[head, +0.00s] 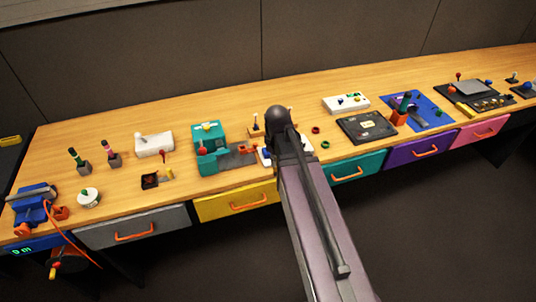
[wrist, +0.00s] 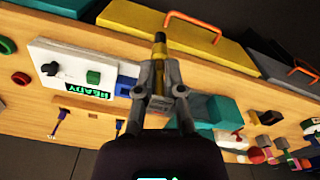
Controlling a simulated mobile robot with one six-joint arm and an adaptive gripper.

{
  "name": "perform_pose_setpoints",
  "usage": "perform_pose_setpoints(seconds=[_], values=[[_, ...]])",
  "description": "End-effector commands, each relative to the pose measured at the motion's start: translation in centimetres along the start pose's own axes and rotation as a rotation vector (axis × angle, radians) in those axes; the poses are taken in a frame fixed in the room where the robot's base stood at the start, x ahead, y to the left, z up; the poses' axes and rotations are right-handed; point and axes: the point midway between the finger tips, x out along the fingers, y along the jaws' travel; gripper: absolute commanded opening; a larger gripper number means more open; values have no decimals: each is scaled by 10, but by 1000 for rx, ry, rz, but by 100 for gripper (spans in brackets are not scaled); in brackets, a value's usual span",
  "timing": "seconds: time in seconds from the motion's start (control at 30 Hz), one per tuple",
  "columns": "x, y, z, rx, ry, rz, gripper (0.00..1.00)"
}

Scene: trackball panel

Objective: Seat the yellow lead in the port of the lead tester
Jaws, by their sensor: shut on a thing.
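My gripper (wrist: 158,80) is shut on the yellow lead (wrist: 159,49), whose dark tip (wrist: 160,36) points up in the wrist view. The lead tester (wrist: 63,58) is the white panel to its left, with a lit green READY display (wrist: 88,89), a black knob (wrist: 50,69) and a green block (wrist: 93,77). A blue part (wrist: 126,87) at the tester's right end lies beside my left finger. I cannot tell whether this is the port. The lead's tip appears apart from the tester. In the head view my arm hides the gripper, the lead and most of the tester (head: 264,158).
A teal machine (head: 209,160) stands left of my arm. Small red and green rings (head: 316,130) and a black panel (head: 366,128) lie to the right. Drawers with orange handles (head: 248,202) line the bench front. Bare wood (head: 230,103) lies behind.

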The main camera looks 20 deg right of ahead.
Motion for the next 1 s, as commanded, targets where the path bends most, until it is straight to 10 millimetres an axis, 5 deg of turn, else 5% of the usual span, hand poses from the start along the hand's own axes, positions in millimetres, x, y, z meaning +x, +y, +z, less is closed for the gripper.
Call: perform_pose_setpoints(seconds=[0.57,1.0], values=[[0,6,0,-1,0,0,0],[8,41,-62,-1,0,0,0]])
